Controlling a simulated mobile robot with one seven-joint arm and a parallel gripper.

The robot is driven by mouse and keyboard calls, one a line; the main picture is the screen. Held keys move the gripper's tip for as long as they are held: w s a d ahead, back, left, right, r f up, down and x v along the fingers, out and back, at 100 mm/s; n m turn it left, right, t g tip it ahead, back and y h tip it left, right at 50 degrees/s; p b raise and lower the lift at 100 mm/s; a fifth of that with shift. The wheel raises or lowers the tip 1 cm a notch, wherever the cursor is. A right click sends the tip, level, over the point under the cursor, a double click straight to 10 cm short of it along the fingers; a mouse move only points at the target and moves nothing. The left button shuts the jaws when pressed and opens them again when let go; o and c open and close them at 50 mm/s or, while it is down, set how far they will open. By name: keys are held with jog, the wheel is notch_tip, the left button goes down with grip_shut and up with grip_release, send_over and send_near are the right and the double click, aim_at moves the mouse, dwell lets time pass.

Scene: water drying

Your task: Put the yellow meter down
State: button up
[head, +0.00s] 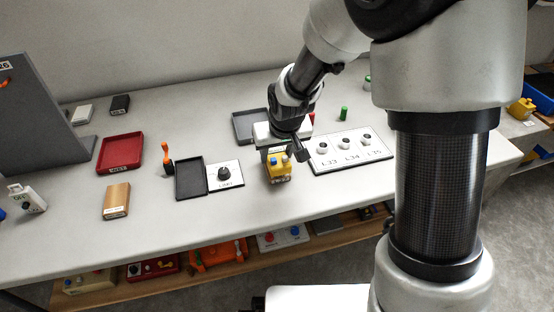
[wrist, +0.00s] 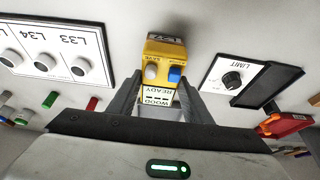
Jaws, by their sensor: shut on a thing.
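The yellow meter (head: 279,171) is at the middle of the white table, under my gripper (head: 276,153). In the wrist view the meter (wrist: 165,48) shows a white button, a blue button and a small screen with "WOOD" and "READY". My gripper (wrist: 160,98) is shut on the meter, with one finger on each side. The meter seems at or close to the tabletop; I cannot tell if it touches.
To the right is a white panel (head: 350,150) with sockets L33, L34 and L35. To the left are a LIMIT dial plate (head: 225,176), a dark tray (head: 191,179), an orange-handled tool (head: 166,157) and a red tray (head: 121,153). Bare table lies in front.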

jog(key=shift+f, duration=0.9)
jog(key=shift+f, duration=0.1)
jog(key=o, duration=1.4)
jog(key=shift+f, duration=0.1)
jog(key=shift+c, duration=0.2)
